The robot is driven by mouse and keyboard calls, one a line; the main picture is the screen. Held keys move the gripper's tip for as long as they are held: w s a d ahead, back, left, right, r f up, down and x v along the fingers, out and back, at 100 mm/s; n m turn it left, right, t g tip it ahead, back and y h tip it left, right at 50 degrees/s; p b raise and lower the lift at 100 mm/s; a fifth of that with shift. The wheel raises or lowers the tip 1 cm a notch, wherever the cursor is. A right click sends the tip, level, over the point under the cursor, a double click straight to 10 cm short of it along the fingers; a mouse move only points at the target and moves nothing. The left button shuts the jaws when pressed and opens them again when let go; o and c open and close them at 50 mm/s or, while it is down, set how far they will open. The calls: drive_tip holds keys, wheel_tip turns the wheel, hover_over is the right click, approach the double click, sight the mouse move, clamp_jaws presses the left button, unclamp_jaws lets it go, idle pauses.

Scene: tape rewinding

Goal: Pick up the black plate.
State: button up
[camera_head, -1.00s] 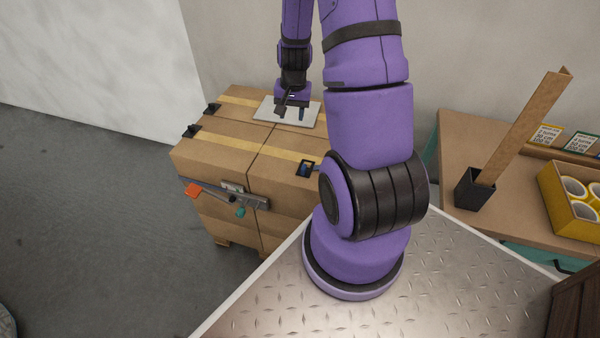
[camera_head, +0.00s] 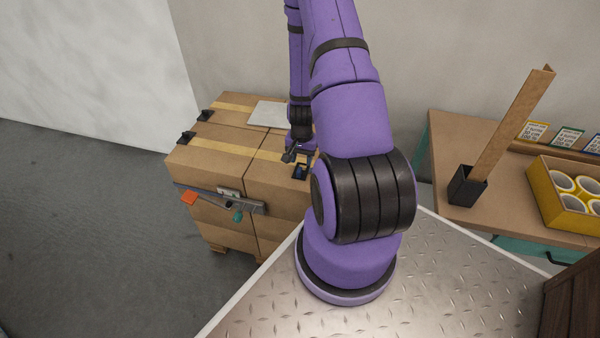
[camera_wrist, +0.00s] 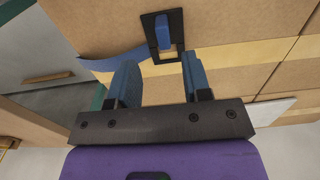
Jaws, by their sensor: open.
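The black plate (camera_wrist: 179,32) is a small rectangular black piece on the top of the cardboard boxes, with a blue block (camera_wrist: 162,30) at its middle. In the head view the plate (camera_head: 303,178) lies near the front right of the box top, partly behind my arm. My gripper (camera_wrist: 160,66) is open and empty, its two blue fingers apart, with the plate showing ahead between and beyond the fingertips. In the head view my gripper (camera_head: 298,156) is close to the plate, seemingly just above it. I see no contact.
A blue strip (camera_wrist: 108,64) runs left from the plate. Tan tape bands cross the cardboard boxes (camera_head: 226,165). A pale sheet (camera_head: 268,114) lies at the back, black tape dispensers (camera_head: 186,138) at the left edge. A brown table (camera_head: 450,140) stands at right, with a black holder (camera_head: 466,187).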

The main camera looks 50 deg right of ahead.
sight(300, 167)
drive_tip(key=shift+w+f, duration=0.15)
drive_tip(key=shift+f, duration=1.25)
drive_tip(key=shift+w+f, duration=0.1)
drive_tip(key=shift+f, duration=1.25)
clamp_jaws()
